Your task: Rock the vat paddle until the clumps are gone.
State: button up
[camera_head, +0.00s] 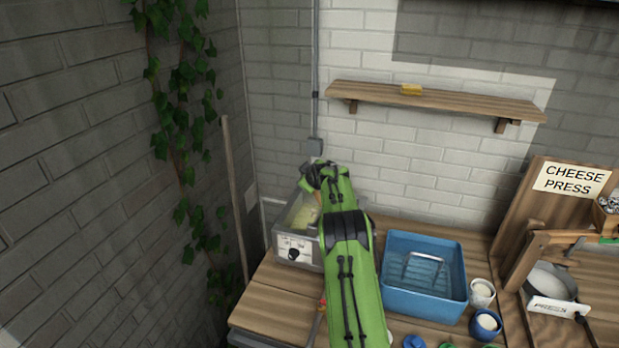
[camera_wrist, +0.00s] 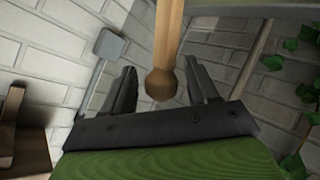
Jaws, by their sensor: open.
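The vat (camera_head: 284,246) is a grey metal box with a dial on its front, at the back left of the bench, with pale yellowish contents (camera_head: 304,214) inside. My green arm hides its right side, so I cannot make out clumps. The paddle (camera_wrist: 166,50) is a wooden handle with a rounded knob at its end. In the wrist view the knob hangs between the two dark fingers of my gripper (camera_wrist: 163,88). The fingers are apart, with a gap on each side of the knob. In the head view my gripper (camera_head: 318,176) is over the vat.
A blue basin (camera_head: 425,306) with a wire rack stands right of my arm, beside small cups (camera_head: 482,292). The cheese press (camera_head: 548,284) stands at far right. A pole (camera_head: 236,200) leans in the left corner.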

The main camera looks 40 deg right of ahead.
jog(key=b+v, duration=0.4)
jog(key=v, duration=1.1)
jog(key=shift+s, duration=0.25)
jog(key=shift+a+r, duration=0.1)
